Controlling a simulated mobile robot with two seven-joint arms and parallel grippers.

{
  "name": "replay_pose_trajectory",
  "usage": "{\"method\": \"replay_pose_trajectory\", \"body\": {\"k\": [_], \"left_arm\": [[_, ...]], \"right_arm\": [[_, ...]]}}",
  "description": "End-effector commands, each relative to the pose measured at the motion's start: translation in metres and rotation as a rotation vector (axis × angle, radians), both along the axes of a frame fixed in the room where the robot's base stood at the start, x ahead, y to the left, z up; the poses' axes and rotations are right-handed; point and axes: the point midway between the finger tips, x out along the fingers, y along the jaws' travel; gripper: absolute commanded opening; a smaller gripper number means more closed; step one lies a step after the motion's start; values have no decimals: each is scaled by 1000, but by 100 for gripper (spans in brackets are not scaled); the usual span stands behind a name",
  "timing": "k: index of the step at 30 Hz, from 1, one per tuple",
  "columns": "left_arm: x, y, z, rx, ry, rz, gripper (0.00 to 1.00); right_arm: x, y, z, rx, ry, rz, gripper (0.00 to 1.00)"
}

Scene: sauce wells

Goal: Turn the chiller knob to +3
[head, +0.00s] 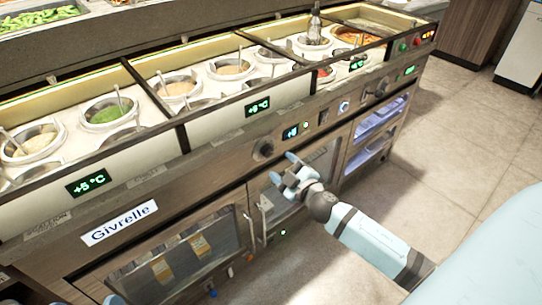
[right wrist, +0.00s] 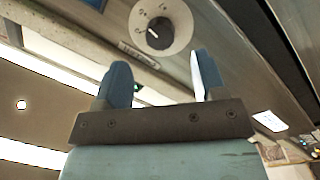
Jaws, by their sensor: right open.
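A dark round knob (head: 263,149) is on the counter's front panel, left of a small lit display (head: 291,132) whose digits are too small to read surely. In the right wrist view, a black knob (right wrist: 159,34) sits on a pale round dial, with a white pointer mark toward its upper left; the dial's markings are unreadable. My right gripper (head: 283,170) is open and empty, just below and right of the knob in the head view. In the right wrist view its two fingers (right wrist: 160,80) stand apart, with the knob beyond the gap, not touched.
Another dark knob (head: 381,88) and a blue-lit round button (head: 344,106) are farther right on the panel. Green displays, one reading +5 °C (head: 89,182), line the wells' front. A glass door with a handle (head: 262,220) is below. Floor (head: 470,140) at right is clear.

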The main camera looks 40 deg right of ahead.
Motion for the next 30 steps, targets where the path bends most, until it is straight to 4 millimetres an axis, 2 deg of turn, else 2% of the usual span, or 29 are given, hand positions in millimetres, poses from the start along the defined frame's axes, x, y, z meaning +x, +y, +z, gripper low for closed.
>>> {"method": "replay_pose_trajectory", "body": {"k": [3, 9, 15, 23, 30], "left_arm": [[0, -1, 2, -10, -14, -4, 93], [-1, -2, 8, -24, -37, -8, 93], [-2, -2, 10, -31, -46, -10, 93], [-2, -3, 11, -33, -50, -12, 93], [0, -3, 13, -33, -55, -13, 93]], "right_arm": [[25, -1, 0, -1, -1, 0, 65], [52, 0, 0, 0, -1, -1, 65], [62, 0, 0, 0, 1, -1, 65], [63, 0, 0, 1, 1, -1, 65], [63, 0, 0, 1, 1, -1, 15]]}}
